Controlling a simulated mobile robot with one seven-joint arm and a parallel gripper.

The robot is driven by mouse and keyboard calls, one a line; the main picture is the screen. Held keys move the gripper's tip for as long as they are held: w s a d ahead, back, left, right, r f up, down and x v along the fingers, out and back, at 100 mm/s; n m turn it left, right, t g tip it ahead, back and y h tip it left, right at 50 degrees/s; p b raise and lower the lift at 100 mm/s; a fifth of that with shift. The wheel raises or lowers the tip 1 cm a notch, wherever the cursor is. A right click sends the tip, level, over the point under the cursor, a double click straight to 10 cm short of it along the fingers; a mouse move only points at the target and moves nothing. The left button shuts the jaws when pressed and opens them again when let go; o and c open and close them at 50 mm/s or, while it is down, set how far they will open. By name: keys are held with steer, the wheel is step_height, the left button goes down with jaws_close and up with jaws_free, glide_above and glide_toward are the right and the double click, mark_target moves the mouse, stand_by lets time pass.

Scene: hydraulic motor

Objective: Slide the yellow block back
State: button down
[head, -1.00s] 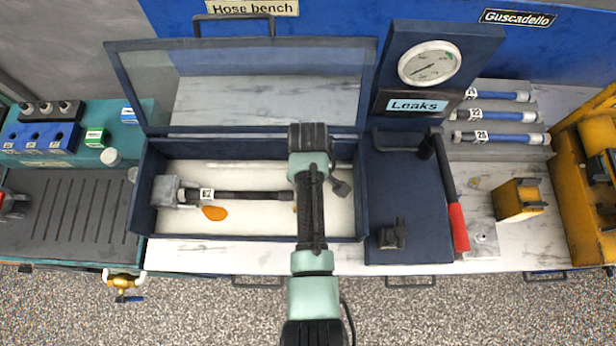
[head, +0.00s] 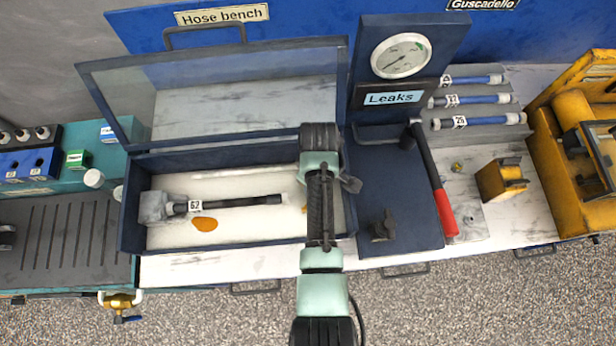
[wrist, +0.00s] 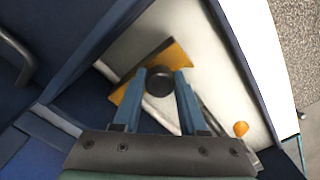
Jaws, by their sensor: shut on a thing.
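A yellow block (wrist: 181,57) with a dark round knob (wrist: 159,82) lies on the pale floor of an open blue box, near one end in the wrist view. My gripper (wrist: 160,78) is shut on the knob, one blue finger on each side. Another yellow block (head: 502,180) with dark parts stands apart on the bench at the right.
A dark hose with a pale end block (head: 155,207) and an orange puddle (head: 204,224) lie in the box (head: 128,225). Its glass lid (head: 215,92) stands open behind. Right of it are a gauge (head: 400,56), a red-handled lever (head: 445,213) and blue hoses (head: 475,121).

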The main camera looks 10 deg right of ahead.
steer(key=shift+c, duration=2.2)
jaws_free()
step_height(320, 180, up, 13)
steer(key=shift+b, duration=0.45)
